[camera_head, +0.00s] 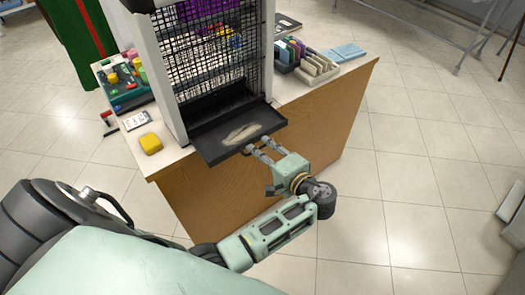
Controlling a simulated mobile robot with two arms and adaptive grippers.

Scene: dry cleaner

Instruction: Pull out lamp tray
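The lamp tray (213,143) is a black, shallow tray at the foot of a white-framed unit with a black mesh front. It juts out past the front edge of the table and holds a pale, sandy patch. My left gripper (259,148) is at the tray's front edge, right of its middle. Its two fingers are spread apart side by side, with their tips at or very near the rim. My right gripper is not in view.
The unit stands on a wooden table (337,98). A yellow block (151,143), a white card (136,121) and a green tray of small items (122,84) lie left. A card rack (310,65) and a blue pad (344,52) lie right. Tiled floor is open at right.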

